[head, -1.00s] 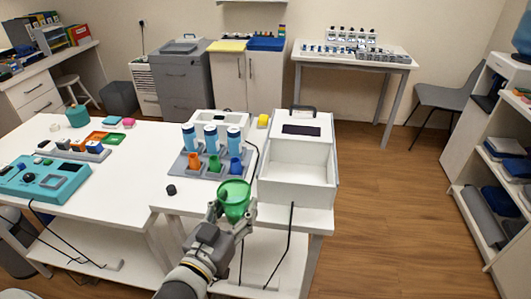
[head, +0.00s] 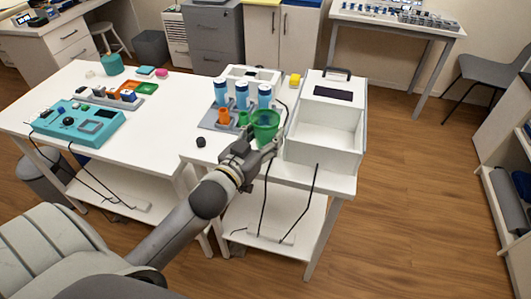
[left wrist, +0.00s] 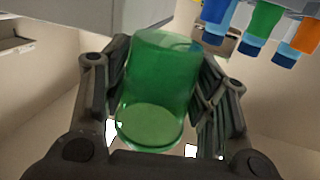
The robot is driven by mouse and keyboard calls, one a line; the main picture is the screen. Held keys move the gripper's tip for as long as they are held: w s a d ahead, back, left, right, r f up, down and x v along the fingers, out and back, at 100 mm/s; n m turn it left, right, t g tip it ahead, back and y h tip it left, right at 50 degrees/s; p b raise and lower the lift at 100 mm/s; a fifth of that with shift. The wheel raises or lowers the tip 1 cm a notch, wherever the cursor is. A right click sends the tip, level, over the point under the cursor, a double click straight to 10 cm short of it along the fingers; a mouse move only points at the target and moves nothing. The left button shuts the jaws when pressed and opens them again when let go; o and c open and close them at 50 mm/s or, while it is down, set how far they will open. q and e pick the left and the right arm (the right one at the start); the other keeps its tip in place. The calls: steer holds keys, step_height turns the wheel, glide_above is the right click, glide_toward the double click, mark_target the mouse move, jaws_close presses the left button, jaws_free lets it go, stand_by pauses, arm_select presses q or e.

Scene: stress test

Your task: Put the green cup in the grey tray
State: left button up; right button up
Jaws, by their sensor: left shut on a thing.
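The green cup (head: 265,127) is translucent and held by my left gripper (head: 258,146) over the right-hand table. In the left wrist view, the cup (left wrist: 158,90) sits between both fingers, which close on its sides. A grey tray-like holder (head: 207,123) stands just left of and behind the cup, with blue-and-white bottles and small orange and green pieces in it. The cup and gripper hide its right part. I cannot tell whether it is the task's grey tray; another greyish strip with small blocks (head: 88,97) lies on the left table. My right gripper is not in view.
A white open box (head: 325,145) stands close to the right of the cup. A black round piece (head: 200,142) and a yellow block (head: 295,80) lie on the table. A teal device (head: 90,122) sits on the left table. Black cables hang at the front edge.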

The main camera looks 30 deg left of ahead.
arm_select(q)
step_height(320, 180, down, 3)
steer(key=shift+f, duration=0.1)
steer(key=shift+f+b, duration=0.3)
steer(key=shift+f, duration=1.45)
steer(key=shift+f, duration=0.2)
steer(key=o, duration=0.7)
